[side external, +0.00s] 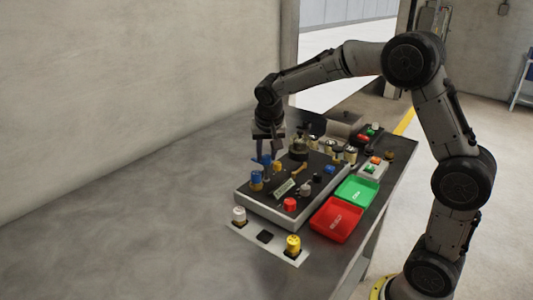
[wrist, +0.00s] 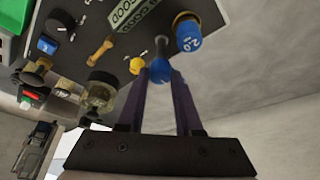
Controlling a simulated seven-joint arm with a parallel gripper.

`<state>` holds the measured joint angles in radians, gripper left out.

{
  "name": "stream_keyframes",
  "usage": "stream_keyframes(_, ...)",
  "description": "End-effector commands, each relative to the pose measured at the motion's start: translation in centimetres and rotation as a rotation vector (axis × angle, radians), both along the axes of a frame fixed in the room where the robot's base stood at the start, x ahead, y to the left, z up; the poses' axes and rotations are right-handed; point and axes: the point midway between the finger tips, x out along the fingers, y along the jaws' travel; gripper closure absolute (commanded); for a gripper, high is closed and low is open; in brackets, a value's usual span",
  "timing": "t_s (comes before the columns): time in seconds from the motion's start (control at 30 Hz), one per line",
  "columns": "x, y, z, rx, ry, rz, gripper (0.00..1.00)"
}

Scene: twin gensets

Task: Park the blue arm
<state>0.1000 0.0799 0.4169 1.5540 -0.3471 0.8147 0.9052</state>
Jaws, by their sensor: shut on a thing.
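The blue arm (wrist: 160,72) is a blue-ended lever on the dark panel top (wrist: 75,12). In the wrist view its blue end sits between the fingertips of my gripper (wrist: 161,82). In the side view my gripper (side external: 267,150) points down at the far left part of the panel, and the blue piece (side external: 262,160) shows at its fingertips. My gripper is shut on the blue arm. The fingers hide part of it.
A blue weight marked 2.0 (wrist: 188,38) and a yellow knob (wrist: 137,65) stand close to the fingers. The table's left is clear.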

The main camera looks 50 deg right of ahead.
Motion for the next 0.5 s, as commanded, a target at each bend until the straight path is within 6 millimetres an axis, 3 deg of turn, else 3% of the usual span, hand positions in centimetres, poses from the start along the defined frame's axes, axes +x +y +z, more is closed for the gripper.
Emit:
stream_keyframes(0.2, 0.0, 0.02, 0.06, 0.001, -0.001, -0.001, 1.0)
stream_keyframes(0.23, -0.01, 0.01, 0.06, 0.001, -0.001, -0.001, 0.61)
stream_keyframes(0.37, 0.0, 0.02, 0.04, 0.001, -0.001, -0.001, 0.38)
stream_keyframes(0.5, 0.0, 0.01, 0.02, 0.001, -0.001, 0.0, 0.36)
